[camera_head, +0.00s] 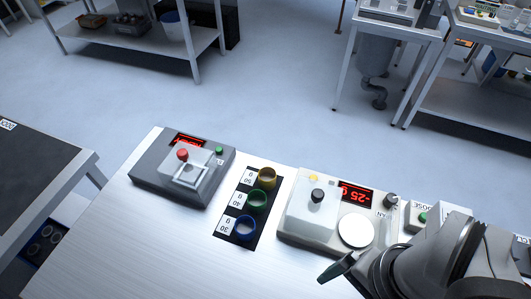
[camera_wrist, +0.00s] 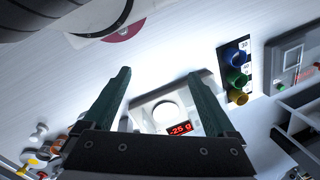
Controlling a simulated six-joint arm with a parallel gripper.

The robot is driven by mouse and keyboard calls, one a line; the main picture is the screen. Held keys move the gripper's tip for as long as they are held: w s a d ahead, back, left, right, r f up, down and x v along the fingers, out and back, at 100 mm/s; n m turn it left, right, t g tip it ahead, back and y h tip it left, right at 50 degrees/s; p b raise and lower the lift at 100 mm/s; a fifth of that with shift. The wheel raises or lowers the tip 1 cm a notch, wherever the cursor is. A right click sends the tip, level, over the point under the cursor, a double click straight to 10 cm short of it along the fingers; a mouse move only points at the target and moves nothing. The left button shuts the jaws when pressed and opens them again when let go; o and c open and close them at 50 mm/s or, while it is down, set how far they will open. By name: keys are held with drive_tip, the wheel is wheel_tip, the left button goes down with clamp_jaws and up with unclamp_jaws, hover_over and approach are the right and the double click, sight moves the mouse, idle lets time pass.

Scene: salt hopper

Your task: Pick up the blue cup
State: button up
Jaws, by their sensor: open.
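The blue cup (camera_head: 245,228) stands on a black mat (camera_head: 226,236), at its near end. It also shows in the wrist view (camera_wrist: 235,57), right of my fingers. A green cup (camera_head: 257,201) and a yellow cup (camera_head: 266,178) stand in line beyond it on the mat. My gripper (camera_wrist: 161,74) is open and empty, with its two dark green fingers wide apart. In the head view it is at the lower right, to the right of the blue cup and apart from it. My wrist hides part of the bench there.
A scale (camera_head: 324,208) with a round white pan and a red display reading about -25 stands right of the mat. A grey device (camera_head: 183,168) with a red knob stands left of it. More devices (camera_head: 422,217) are at the right. The bench front left is clear.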

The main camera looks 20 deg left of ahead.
drive_tip(key=n+t+h, duration=0.9)
drive_tip(key=n+h, duration=0.5)
drive_tip(key=n, duration=1.5)
hover_over(248, 230)
drive_tip(key=s+a, duration=0.2)
drive_tip(key=s, duration=0.4)
wheel_tip(248, 230, down, 12)
drive_tip(key=s+a+f+n+t+y, duration=0.1)
drive_tip(key=s+a+f+n+t, duration=0.1)
drive_tip(key=s+a+f+n+t+y, duration=0.1)
drive_tip(key=s+a+f+n+t, duration=0.1)
drive_tip(key=s+f, duration=0.1)
drive_tip(key=s+a+f+n+t+y, duration=0.1)
drive_tip(key=s+f+n+t, duration=0.1)
drive_tip(key=shift+s+a+f, duration=0.15)
drive_tip(key=shift+a+f, duration=0.15)
drive_tip(key=shift+a, duration=0.1)
drive_tip(key=shift+w+d+f+n+t, duration=0.1)
drive_tip(key=shift+w+f+n+t, duration=0.1)
drive_tip(key=shift+n+t, duration=0.15)
drive_tip(key=x, duration=1.5)
drive_tip(key=shift+r, duration=0.1)
clamp_jaws()
